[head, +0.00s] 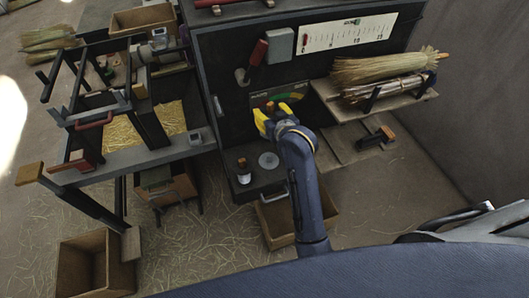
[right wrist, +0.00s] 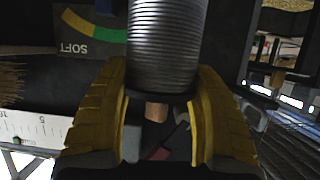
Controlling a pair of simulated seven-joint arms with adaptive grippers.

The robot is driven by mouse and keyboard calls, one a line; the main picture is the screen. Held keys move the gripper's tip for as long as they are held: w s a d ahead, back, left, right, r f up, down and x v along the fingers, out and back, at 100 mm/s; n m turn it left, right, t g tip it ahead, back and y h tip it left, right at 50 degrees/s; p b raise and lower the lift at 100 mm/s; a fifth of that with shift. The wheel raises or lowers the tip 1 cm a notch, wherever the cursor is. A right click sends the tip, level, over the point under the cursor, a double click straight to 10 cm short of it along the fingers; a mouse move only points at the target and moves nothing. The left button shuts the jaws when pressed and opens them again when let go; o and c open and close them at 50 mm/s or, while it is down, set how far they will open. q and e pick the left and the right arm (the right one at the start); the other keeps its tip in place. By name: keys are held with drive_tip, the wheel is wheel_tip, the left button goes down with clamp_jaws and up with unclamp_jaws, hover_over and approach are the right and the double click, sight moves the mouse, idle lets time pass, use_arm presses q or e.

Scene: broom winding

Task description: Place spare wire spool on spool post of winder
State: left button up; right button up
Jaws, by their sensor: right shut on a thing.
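My right gripper (head: 270,120), with yellow fingers, is in front of the dark cabinet in the head view. In the right wrist view the gripper (right wrist: 160,120) is shut on a grey, ribbed wire spool (right wrist: 167,45), whose near end lies between the fingers. In the head view the spool is mostly hidden by the gripper. The winder (head: 120,105), a dark frame with a straw-covered bed, stands at the left, well apart from the gripper. I cannot make out its spool post clearly. My left gripper is not in view.
A low dark shelf below the gripper holds a grey disc (head: 268,160) and a small orange-topped item (head: 243,172). A coloured gauge (right wrist: 95,25) is on the cabinet. A broom (head: 385,69) lies on a rack at the right. An open wooden box (head: 95,262) sits on the straw-strewn floor.

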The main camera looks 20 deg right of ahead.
wheel_tip(320, 180, down, 18)
drive_tip(key=shift+f, duration=0.1)
idle(0.6)
drive_tip(key=shift+f, duration=0.15)
drive_tip(key=o, duration=1.6)
drive_tip(key=shift+c, duration=0.2)
